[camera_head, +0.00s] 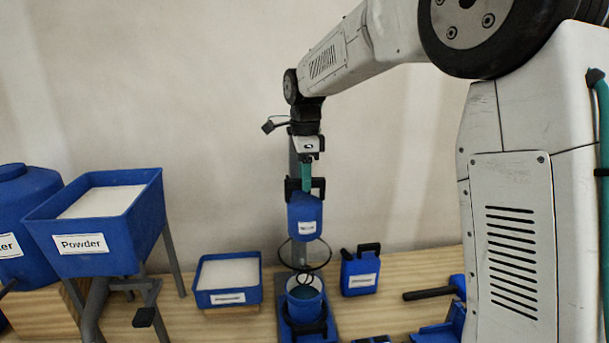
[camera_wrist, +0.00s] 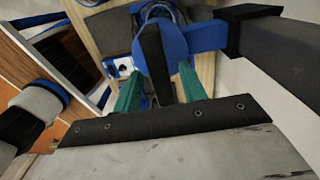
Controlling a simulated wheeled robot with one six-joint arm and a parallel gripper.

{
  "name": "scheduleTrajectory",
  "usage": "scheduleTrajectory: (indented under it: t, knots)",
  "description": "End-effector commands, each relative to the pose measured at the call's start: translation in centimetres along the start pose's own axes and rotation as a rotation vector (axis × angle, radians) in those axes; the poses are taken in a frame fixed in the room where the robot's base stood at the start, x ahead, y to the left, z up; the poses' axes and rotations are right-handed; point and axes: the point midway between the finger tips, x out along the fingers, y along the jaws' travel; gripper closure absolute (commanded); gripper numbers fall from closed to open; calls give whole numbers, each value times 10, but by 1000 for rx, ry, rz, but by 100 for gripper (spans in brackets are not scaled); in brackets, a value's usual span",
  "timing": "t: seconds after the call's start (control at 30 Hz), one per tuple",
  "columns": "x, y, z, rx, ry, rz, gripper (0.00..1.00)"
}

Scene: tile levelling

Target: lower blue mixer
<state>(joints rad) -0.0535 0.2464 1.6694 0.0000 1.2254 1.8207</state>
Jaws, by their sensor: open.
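The blue mixer head (camera_head: 305,216) hangs on its upright stand, above a blue bucket (camera_head: 304,304). A ring and a whisk show between the head and the bucket; I cannot tell how deep the whisk reaches. My gripper (camera_head: 306,186) points down at the top of the mixer, by its black handle. In the wrist view the green fingers of my gripper (camera_wrist: 160,78) are apart, with the dark handle (camera_wrist: 153,62) between them and the blue mixer head (camera_wrist: 176,55) beyond. I cannot tell whether either finger touches the handle.
A blue Powder hopper (camera_head: 140,232) on legs and a blue tank (camera_head: 22,205) stand at left. A shallow blue tray (camera_head: 228,299) and a blue jug (camera_head: 360,273) flank the mixer. A black-handled blue tool (camera_head: 445,295) lies at right. The wall is close behind.

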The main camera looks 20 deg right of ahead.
Motion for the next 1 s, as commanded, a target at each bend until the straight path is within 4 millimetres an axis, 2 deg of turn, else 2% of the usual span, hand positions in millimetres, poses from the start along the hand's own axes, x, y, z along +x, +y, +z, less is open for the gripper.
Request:
scheduleTrajectory:
  t: [0.07, 0.17, 0.2, 0.23, 0.37, 0.47, 0.57, 0.8, 0.9, 1.0]
  knots:
    - [0, 0, 0, 0, 0, 0, 58]
    - [0, 0, 0, 0, 0, 0, 83]
    - [0, 0, 0, 0, 0, 0, 94]
    - [0, 0, 0, 0, 0, 0, 100]
    - [0, 0, 0, 0, 0, 0, 100]
    - [10, 0, 0, 0, 1, 3, 100]
    - [32, 1, 0, 0, 2, 6, 100]
    - [100, 0, 0, 0, 2, 5, 100]
    - [118, 0, 0, 0, 1, 4, 100]
    - [127, 0, 0, 0, 1, 1, 100]
